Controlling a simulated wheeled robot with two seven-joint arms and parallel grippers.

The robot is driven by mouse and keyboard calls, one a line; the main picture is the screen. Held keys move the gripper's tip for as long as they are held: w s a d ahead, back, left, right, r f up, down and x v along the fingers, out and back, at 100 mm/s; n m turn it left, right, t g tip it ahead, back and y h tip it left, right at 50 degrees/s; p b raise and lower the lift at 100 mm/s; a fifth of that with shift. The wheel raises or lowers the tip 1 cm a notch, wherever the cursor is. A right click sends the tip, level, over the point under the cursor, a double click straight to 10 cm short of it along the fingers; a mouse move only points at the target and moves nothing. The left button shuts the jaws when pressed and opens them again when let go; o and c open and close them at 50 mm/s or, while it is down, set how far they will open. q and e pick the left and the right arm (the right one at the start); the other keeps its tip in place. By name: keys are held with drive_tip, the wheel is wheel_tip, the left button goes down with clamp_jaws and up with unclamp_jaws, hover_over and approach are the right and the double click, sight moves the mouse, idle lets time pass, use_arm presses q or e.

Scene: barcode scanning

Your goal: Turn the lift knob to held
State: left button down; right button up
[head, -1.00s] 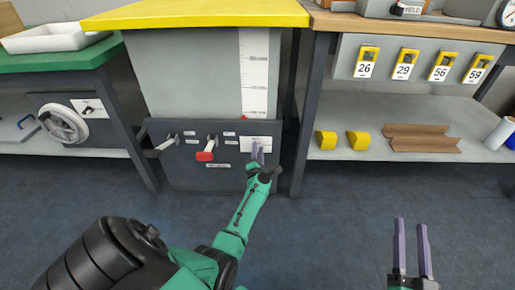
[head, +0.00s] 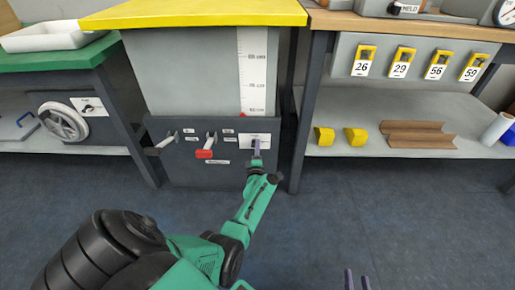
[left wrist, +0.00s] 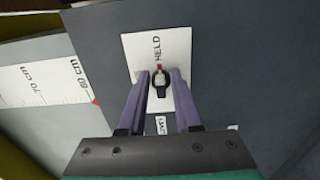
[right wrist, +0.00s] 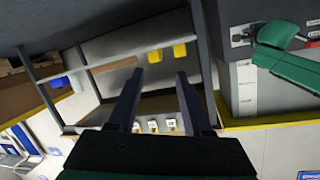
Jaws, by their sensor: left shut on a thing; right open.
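The lift knob (left wrist: 160,84) is small and dark with a pale bar and a red mark, on a white plate (left wrist: 128,48). The red mark faces the printed word HELD in the left wrist view. Lettering on the knob's other side is partly hidden. My left gripper (left wrist: 160,82) is shut on the knob, one purple finger on each side. In the head view, its fingers (head: 257,148) cover much of the plate on the grey front panel (head: 228,178). My right gripper (head: 357,281) is open and empty, low over the floor; it also shows in the right wrist view (right wrist: 155,85).
A red-ended lever (head: 205,154) and another lever (head: 168,139) stick out left of the plate. A table leg (head: 303,130) stands just right of the panel. Yellow blocks (head: 355,137) and brown angle pieces (head: 415,135) lie on the right shelf. The floor in front is clear.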

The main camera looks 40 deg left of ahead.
use_arm(q)
drive_tip(key=shift+s+f, duration=0.1)
use_arm(e)
drive_tip(key=shift+f, duration=0.1)
use_arm(q)
drive_tip(key=c, duration=0.9)
unclamp_jaws()
drive_tip(key=p+v, duration=0.5)
drive_tip(key=v, duration=0.9)
drive_tip(key=shift+s+d+p, duration=0.15)
drive_tip(key=shift+s+p, duration=0.05)
drive_tip(key=shift+p, duration=0.2)
use_arm(e)
drive_tip(key=s+r+g, duration=0.2)
drive_tip(key=s, duration=0.1)
drive_tip(key=shift+s+r+n+g, duration=0.25)
drive_tip(key=shift+r+n+g, duration=0.05)
drive_tip(key=shift+r+g, duration=0.1)
